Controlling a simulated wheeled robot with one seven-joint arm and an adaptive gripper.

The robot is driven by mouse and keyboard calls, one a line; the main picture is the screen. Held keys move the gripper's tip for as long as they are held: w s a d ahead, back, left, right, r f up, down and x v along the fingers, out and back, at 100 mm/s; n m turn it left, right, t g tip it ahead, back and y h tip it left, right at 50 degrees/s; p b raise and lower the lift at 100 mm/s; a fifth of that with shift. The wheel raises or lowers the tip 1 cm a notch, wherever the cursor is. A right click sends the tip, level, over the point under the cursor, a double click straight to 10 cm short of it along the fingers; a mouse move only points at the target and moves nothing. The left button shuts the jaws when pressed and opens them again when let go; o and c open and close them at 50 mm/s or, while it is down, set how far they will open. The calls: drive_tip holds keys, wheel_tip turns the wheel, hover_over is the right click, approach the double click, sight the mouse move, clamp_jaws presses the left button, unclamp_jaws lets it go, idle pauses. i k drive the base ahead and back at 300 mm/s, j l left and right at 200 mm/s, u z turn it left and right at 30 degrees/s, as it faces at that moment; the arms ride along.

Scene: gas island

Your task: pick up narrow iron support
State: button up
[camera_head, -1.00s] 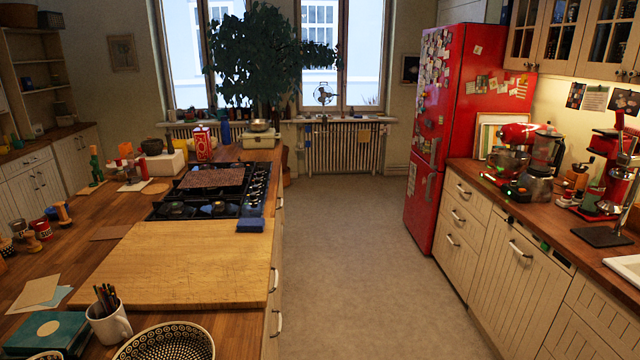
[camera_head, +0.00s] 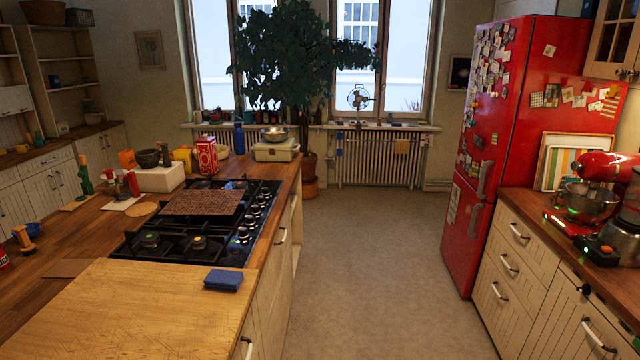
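The black gas hob (camera_head: 160,243) is set in the wooden island (camera_head: 50,245) at the left. Dark iron grates, which look like the hob's pan supports, lie on it. The front iron support (camera_head: 172,240) sits over the front burners. A brown speckled board (camera_head: 204,202) covers much of the rear part of the hob, so the supports there are partly hidden. I cannot tell which support is the narrow one. My gripper is not in view.
A light wooden board (camera_head: 140,310) with a blue sponge (camera_head: 223,280) lies in front of the hob. The grey floor (camera_head: 370,260) is clear between the island and the red fridge (camera_head: 520,140).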

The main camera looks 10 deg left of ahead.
sight(220, 182)
drive_tip(key=i+u, duration=0.1)
drive_tip(key=i, duration=2.05)
drive_tip(key=i+u, duration=0.2)
drive_tip(key=i, duration=0.4)
drive_tip(key=i+l+u, duration=0.2)
drive_tip(key=i, duration=0.4)
drive_tip(key=i+l+u, duration=0.2)
drive_tip(key=i, duration=0.4)
drive_tip(key=i+j+u, duration=0.2)
drive_tip(key=i+u, duration=0.55)
